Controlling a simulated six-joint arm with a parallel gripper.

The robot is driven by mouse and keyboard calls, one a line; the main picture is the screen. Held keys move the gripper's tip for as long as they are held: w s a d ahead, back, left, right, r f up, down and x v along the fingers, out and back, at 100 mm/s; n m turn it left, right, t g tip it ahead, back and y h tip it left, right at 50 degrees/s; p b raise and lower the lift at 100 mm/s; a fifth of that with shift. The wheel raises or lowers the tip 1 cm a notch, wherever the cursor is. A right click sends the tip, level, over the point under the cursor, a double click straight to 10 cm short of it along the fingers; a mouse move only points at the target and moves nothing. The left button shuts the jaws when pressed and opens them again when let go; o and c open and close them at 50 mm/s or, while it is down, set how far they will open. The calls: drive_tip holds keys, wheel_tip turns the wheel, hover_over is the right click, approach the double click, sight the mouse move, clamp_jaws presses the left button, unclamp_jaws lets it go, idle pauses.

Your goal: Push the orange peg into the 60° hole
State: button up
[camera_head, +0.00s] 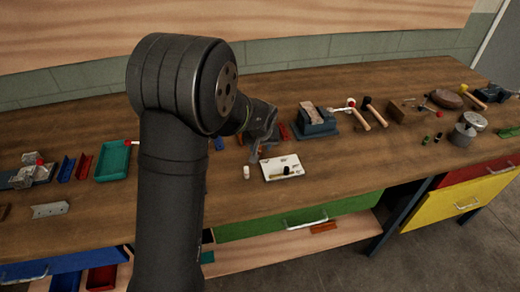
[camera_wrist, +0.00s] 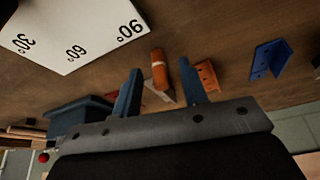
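The orange peg (camera_wrist: 158,72) shows in the wrist view between the two blue fingers of my gripper (camera_wrist: 160,66), with a visible gap on each side. I cannot tell how far beyond the fingertips it is. My gripper is open and points down over the bench; in the head view (camera_head: 263,150) it is just behind the white plate. The white plate (camera_wrist: 92,22) is at the upper left of the wrist view, marked 30°, 60° and 90°; the holes cannot be made out there. In the head view the plate (camera_head: 282,161) lies flat on the bench with a small dark piece on it.
A white cylinder (camera_head: 246,172) stands left of the plate. A blue vise-like block (camera_head: 315,124) is behind and right, with hammers (camera_head: 373,113) beyond it. In the wrist view an orange bracket (camera_wrist: 207,75) and a blue bracket (camera_wrist: 268,59) lie right of the peg.

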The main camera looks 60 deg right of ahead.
drive_tip(key=shift+w+d+f, duration=0.1)
drive_tip(key=shift+d+f, duration=0.05)
drive_tip(key=shift+f, duration=0.3)
clamp_jaws()
drive_tip(key=shift+r, duration=0.15)
